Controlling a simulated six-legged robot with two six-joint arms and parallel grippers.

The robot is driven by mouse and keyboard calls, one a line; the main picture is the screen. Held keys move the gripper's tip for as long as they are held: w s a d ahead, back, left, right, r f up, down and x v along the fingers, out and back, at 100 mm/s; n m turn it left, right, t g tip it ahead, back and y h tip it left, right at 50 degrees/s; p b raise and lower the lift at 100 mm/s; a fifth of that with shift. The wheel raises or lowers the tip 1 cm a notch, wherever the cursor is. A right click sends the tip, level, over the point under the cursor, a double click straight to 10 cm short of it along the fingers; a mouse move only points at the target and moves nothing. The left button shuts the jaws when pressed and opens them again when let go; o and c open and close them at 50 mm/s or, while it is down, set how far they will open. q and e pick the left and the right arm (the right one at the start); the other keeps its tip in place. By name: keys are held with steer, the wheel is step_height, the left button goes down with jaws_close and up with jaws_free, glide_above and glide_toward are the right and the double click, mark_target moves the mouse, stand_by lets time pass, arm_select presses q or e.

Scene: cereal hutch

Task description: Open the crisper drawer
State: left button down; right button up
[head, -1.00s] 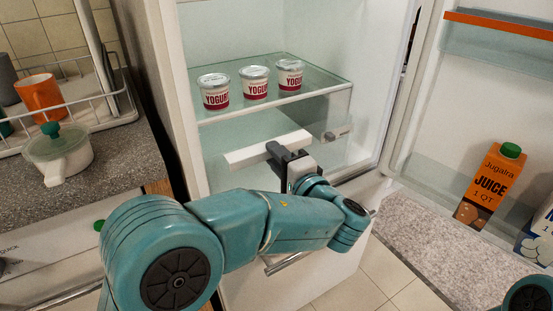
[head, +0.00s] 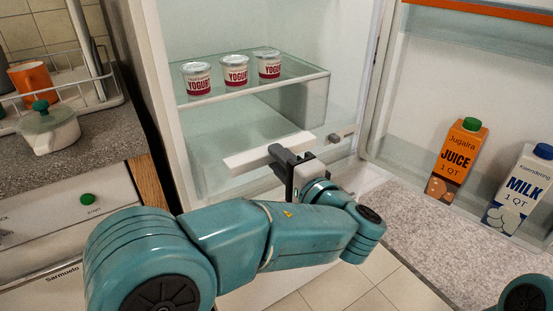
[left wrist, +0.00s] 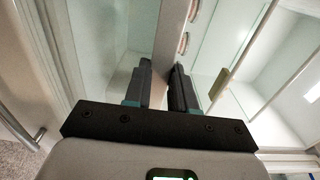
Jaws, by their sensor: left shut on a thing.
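The crisper drawer has clear walls and a long white front rail (head: 245,161), below the glass shelf inside the open fridge. It stands out past the shelf's front edge. My left gripper (head: 278,157) is shut on this rail near its middle. In the left wrist view the two dark fingers (left wrist: 160,88) lie on either side of the pale rail (left wrist: 172,40). The grey fingers and my teal forearm hide part of the rail and the area below it. My right gripper is out of view; only a teal piece of my right arm shows at the lower right.
Several yogurt cups (head: 235,71) stand on the glass shelf (head: 300,82). The open fridge door at right holds a juice carton (head: 457,158) and a milk carton (head: 518,190). A counter at left bears a white pot (head: 50,132) and an orange mug (head: 31,80).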

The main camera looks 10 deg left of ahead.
arm_select(q)
steer(key=shift+s+d+f, duration=0.3)
steer(key=shift+s+d, duration=0.15)
steer(key=shift+s, duration=0.05)
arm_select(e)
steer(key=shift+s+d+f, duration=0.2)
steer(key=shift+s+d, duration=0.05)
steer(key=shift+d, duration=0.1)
arm_select(q)
steer(key=c, duration=1)
jaws_free()
steer(key=shift+r, duration=0.1)
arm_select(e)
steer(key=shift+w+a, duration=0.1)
